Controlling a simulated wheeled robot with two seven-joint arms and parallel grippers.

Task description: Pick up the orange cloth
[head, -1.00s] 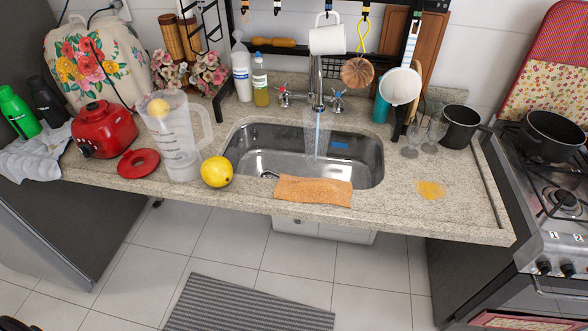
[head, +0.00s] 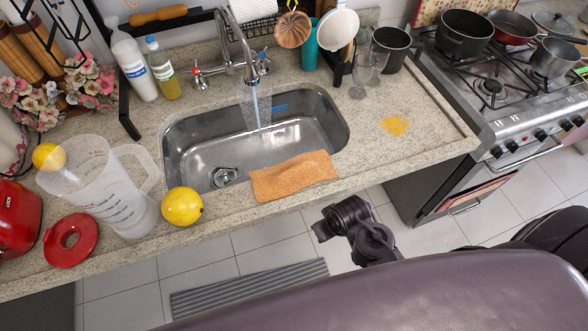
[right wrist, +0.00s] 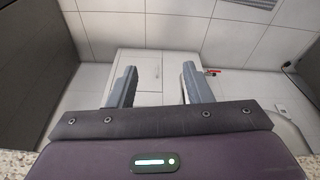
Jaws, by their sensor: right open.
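The orange cloth (head: 293,177) lies flat along the front edge of the sink in the head view, partly over the rim of the basin. My right gripper (right wrist: 159,84) is open and empty in the right wrist view, with its two grey fingers apart. The cloth does not show in that view. A dark part of my right arm shows in the head view, in front of and below the counter edge, right of the cloth and apart from it. My left gripper is not in view.
The steel sink (head: 190,150) has water running from the tap (head: 250,62). A yellow lemon (head: 182,206) sits left of the cloth, beside a clear jug (head: 125,205) and a red lid (head: 58,252). A yellow spill (head: 396,125) marks the bare counter at right, before the stove (head: 510,115).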

